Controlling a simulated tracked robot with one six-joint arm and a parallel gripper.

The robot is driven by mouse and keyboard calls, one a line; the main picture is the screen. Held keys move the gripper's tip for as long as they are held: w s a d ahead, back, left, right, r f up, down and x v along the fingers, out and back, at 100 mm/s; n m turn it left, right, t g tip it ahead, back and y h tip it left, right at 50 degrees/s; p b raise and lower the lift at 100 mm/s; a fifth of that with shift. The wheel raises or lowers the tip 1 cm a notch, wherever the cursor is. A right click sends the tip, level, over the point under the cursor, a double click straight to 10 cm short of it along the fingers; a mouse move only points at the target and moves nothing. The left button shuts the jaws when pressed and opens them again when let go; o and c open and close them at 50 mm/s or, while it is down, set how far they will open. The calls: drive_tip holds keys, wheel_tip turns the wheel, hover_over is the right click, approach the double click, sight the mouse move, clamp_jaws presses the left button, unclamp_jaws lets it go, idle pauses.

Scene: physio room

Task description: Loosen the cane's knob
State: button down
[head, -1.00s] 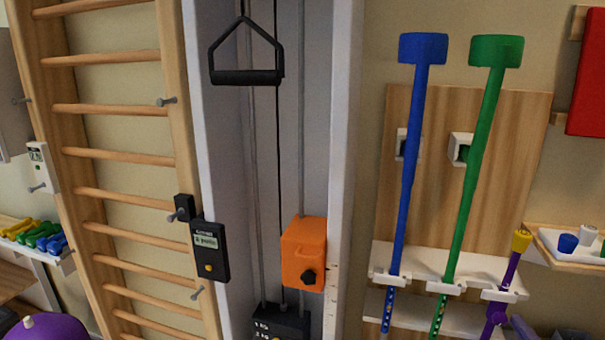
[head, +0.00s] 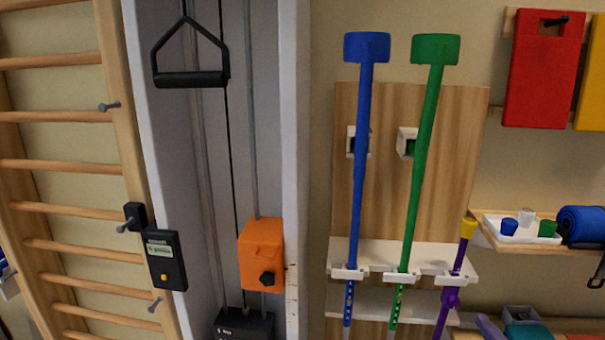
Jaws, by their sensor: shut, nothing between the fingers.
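A purple cane (head: 459,265) with a yellow end (head: 468,228) at its top leans in the white rack at the right of the head view. A purple knob (head: 450,297) sticks out from its shaft just below the rack's holder. The cane's lower end is cut off by the picture's bottom edge. My gripper is not in view.
A blue crutch-like pole (head: 359,170) and a green one (head: 422,150) stand in the white rack (head: 440,258) left of the cane. A tray (head: 492,231) with small cups sits on a shelf to the right. An orange box (head: 262,250) is on the pulley column at left.

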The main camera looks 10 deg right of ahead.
idle(0.3)
drive_tip(key=m+g+h, duration=0.4)
drive_tip(key=m+g, duration=0.4)
drive_tip(key=m, duration=0.4)
approach(458, 301)
drive_tip(key=a+r, duration=0.2)
drive_tip(key=a, duration=0.5)
drive_tip(key=s+a+m+g+y, duration=0.2)
drive_tip(key=s+a, duration=0.5)
drive_tip(key=a, duration=0.3)
drive_tip(key=s+a+r+m+g+y, duration=0.1)
drive_tip(key=s+a+m+g+y, duration=0.1)
drive_tip(key=s+a, duration=0.5)
drive_tip(key=a+m+y, duration=0.1)
drive_tip(key=a, duration=0.3)
drive_tip(key=shift+s, duration=0.3)
drive_tip(key=shift+s+a, duration=0.1)
